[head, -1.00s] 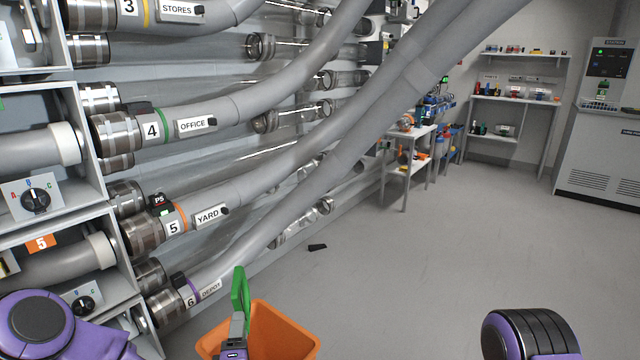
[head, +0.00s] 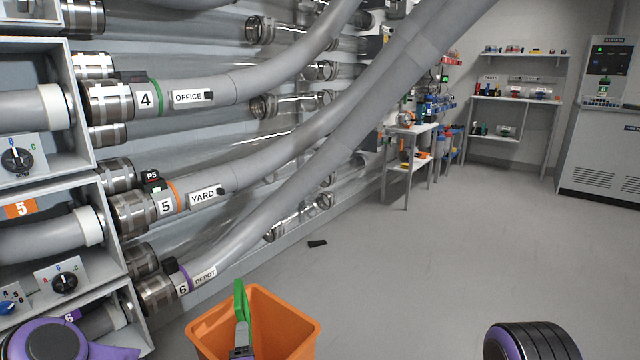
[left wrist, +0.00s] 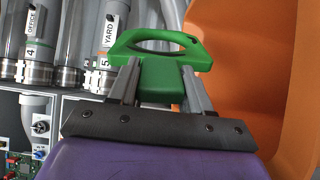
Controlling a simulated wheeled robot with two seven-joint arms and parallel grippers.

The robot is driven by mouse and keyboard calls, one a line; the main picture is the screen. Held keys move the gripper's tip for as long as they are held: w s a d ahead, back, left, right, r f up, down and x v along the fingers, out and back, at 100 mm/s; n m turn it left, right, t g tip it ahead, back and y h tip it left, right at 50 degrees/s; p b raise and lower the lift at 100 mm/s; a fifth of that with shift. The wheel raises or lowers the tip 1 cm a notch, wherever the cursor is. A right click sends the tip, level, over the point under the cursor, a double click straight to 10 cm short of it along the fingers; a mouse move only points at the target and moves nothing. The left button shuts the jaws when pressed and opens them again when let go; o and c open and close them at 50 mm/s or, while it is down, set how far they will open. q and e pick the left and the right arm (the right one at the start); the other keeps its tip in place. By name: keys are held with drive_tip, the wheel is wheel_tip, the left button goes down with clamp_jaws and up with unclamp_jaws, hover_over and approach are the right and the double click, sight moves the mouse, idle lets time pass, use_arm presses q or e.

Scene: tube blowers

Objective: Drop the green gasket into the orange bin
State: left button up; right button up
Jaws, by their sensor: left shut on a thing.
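The green gasket (head: 241,301) is held in my left gripper (head: 240,326), over the open top of the orange bin (head: 290,331) in the head view. In the left wrist view the gasket (left wrist: 160,48) is a flat green ring with a block-like tab, and the two grey fingers of my left gripper (left wrist: 157,85) are shut on that tab. The orange bin (left wrist: 295,80) fills the right side there, with its wall beside the gasket. The bin's floor is hidden. My right gripper is not in view.
Grey pipes marked OFFICE, YARD (head: 205,197) and DEPOT run along the left wall beside a cabinet with knobs (head: 64,282). A small black piece (head: 317,243) lies on the floor. Shelves (head: 515,100) and a grey machine (head: 604,130) stand far back. The middle floor is clear.

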use_arm(q)
drive_tip(key=shift+r, duration=0.1)
drive_tip(key=o, duration=1.2)
drive_tip(key=shift+c, duration=0.2)
drive_tip(key=shift+s, duration=0.1)
drive_tip(key=shift+s+d, duration=0.15)
drive_tip(key=shift+s, duration=0.2)
drive_tip(key=p+v, duration=0.2)
drive_tip(key=v, duration=0.7)
drive_tip(key=shift+s, duration=0.35)
